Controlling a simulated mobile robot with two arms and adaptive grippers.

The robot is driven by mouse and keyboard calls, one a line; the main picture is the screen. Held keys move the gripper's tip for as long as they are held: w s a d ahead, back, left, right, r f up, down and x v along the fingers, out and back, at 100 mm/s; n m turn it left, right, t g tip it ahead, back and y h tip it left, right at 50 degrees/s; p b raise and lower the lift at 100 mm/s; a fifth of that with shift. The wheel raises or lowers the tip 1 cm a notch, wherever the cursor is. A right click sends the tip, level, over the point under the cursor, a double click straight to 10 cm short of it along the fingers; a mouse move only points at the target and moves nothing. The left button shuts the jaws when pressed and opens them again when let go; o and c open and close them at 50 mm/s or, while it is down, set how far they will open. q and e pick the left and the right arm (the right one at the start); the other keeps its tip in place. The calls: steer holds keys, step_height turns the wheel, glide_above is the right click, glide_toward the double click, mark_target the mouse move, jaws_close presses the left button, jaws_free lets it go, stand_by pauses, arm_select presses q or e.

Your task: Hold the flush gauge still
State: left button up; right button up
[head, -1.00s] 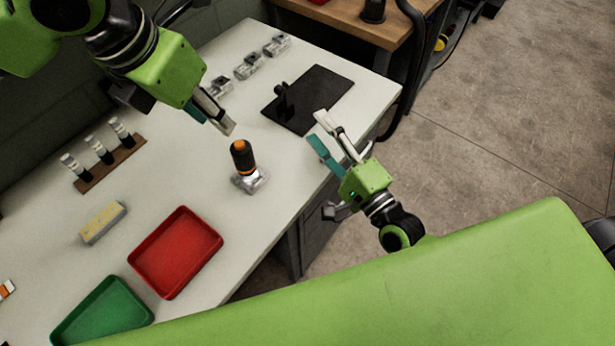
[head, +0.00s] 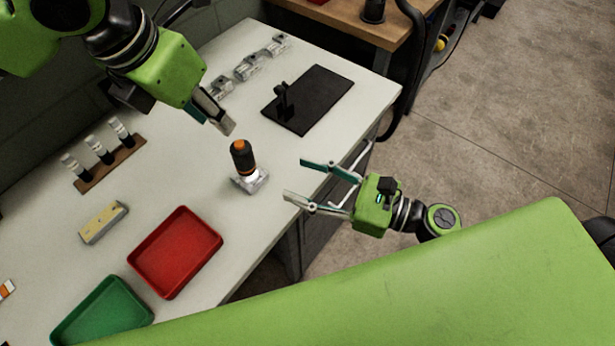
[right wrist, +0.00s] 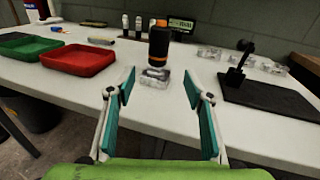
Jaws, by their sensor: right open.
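A black upright tool with orange bands (head: 243,157) stands on a small clear-grey block (head: 250,181) on the white table. It also shows in the right wrist view (right wrist: 159,45), straight ahead between the fingers. A small black stand-like piece (head: 283,98) stands on a black mat (head: 318,96); I cannot tell which of the two is the flush gauge. My right gripper (head: 296,179) is open and empty at the table's front edge, pointing at the orange-banded tool, with a gap between. My left gripper (head: 222,124) hangs behind that tool, apart from it; its finger gap is unclear.
A red tray (head: 176,252) and a green tray (head: 103,314) lie at the left front. A yellowish block (head: 103,222) and a wooden rack (head: 110,163) with three cylinders are behind them. Several clear-grey blocks (head: 249,67) line the back. A display (right wrist: 181,24) stands at the back.

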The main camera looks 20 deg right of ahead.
mark_target(253, 162)
steer(key=shift+s+r+y, duration=0.1)
steer(key=shift+r+y, duration=0.2)
steer(key=shift+r, duration=0.05)
steer(key=shift+w+a, duration=0.25)
steer(key=x, duration=1.3)
jaws_close()
arm_select(q)
jaws_close()
stand_by(0.4)
